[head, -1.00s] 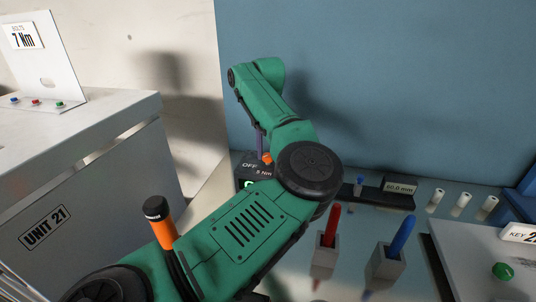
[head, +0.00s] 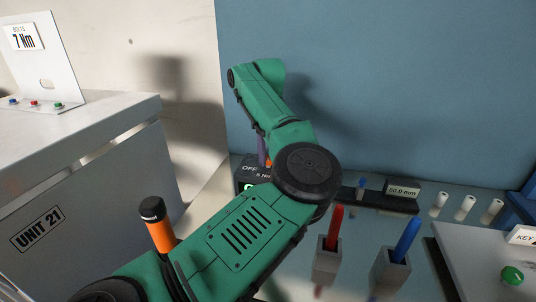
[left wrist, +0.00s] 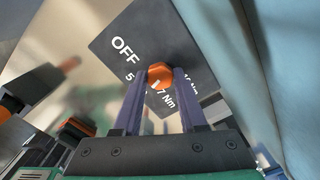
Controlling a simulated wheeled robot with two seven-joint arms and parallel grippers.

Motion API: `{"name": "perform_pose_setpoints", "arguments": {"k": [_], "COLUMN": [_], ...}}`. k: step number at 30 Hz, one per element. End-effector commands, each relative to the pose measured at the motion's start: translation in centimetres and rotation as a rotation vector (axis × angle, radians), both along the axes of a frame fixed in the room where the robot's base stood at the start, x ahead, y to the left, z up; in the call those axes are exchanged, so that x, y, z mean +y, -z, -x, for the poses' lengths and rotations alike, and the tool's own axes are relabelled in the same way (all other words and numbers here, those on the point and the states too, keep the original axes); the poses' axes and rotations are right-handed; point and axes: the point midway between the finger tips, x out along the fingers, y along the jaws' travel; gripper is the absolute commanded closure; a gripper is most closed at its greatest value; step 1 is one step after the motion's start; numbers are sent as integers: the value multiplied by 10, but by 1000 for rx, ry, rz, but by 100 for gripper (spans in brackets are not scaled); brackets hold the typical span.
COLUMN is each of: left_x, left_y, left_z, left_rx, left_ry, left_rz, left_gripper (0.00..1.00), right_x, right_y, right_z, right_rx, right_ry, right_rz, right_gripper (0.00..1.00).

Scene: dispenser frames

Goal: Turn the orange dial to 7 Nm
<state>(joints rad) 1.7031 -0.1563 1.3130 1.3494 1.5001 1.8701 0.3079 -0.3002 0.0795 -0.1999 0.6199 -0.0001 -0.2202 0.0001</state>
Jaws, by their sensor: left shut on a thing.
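The orange dial (left wrist: 160,74) sits on a dark panel (left wrist: 115,25) with white labels OFF, 5, 7 Nm and a partly hidden one at the right. A white mark on the dial's lower edge faces the 7 Nm label (left wrist: 166,98). My left gripper (left wrist: 160,78) is shut on the dial, one purple finger on each side. In the head view my green arm covers most of the dark box (head: 250,168). Only a bit of the orange dial and a purple finger of the left gripper (head: 263,155) show there. My right gripper is not in view.
A white card (head: 22,40) reading BOLTS 7 Nm stands over the grey UNIT 21 cabinet (head: 90,190) at left. A red tool (head: 335,225) and a blue tool (head: 406,240) stand in grey holders. Several white cylinders (head: 465,207) and a 50.0 mm block (head: 402,191) lie behind.

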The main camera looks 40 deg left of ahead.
Motion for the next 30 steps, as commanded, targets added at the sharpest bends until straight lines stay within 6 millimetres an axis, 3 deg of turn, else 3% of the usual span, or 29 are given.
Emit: {"name": "perform_pose_setpoints", "arguments": {"k": [18,30], "left_x": [0,0], "left_y": [-1,-1], "left_z": [0,-1], "left_rx": [-1,-1], "left_ry": [-562,-772], "left_rz": [0,-1], "left_gripper": [100,100], "right_x": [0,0], "right_y": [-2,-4], "right_z": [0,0], "right_rx": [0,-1], "right_ry": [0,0], "right_rz": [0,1], "right_gripper": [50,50]}}
